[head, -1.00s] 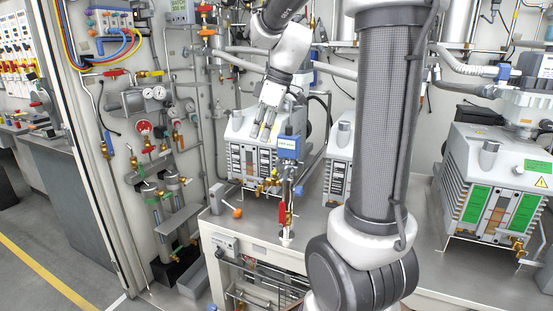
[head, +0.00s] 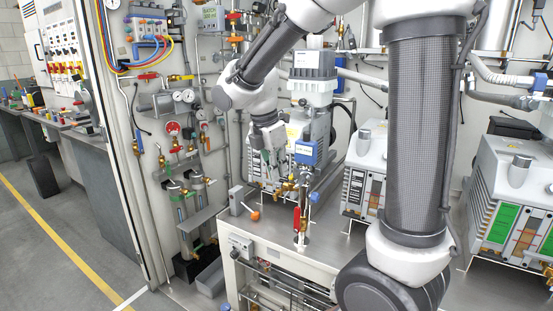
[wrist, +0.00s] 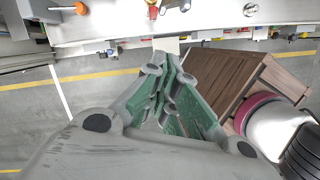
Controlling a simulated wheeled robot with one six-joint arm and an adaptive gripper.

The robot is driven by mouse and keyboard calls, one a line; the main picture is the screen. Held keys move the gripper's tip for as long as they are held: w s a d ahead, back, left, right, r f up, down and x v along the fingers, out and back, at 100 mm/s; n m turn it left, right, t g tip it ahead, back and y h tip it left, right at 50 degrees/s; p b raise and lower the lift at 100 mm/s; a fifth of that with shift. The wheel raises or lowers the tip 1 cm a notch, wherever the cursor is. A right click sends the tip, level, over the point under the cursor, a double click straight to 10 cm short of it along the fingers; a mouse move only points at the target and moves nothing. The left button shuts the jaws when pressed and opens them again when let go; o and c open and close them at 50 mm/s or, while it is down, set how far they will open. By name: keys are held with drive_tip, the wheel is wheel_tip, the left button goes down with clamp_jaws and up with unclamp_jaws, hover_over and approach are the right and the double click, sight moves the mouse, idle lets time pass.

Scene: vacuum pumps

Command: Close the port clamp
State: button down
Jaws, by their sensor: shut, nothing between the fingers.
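A vertical fitting with a blue box (head: 306,152), brass valve parts (head: 289,187) and a red part (head: 297,219) stands at the front of the left vacuum pump (head: 317,126). I cannot pick out the port clamp for sure; it is too small or hidden. My gripper (head: 272,160) is shut and empty, pointing down, just left of the blue box and in front of the pump. In the wrist view its green-padded fingers (wrist: 163,72) come together, with nothing held, below the bench edge in the picture.
A lever with an orange knob (head: 255,216) sits at the bench's left corner. More grey pumps (head: 517,190) stand to the right. Pipes and valves cover the left wall panel. A wooden crate (wrist: 225,75) is on the floor in the wrist view. Floor at left is clear.

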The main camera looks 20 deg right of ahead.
sight(307, 177)
drive_tip(key=w+d+f, duration=0.1)
drive_tip(key=d+f, duration=0.3)
drive_tip(key=d, duration=0.1)
idle(0.4)
drive_tip(key=d, duration=0.1)
drive_tip(key=s+d, duration=0.1)
drive_tip(key=d, duration=0.2)
drive_tip(key=shift+s, duration=0.4)
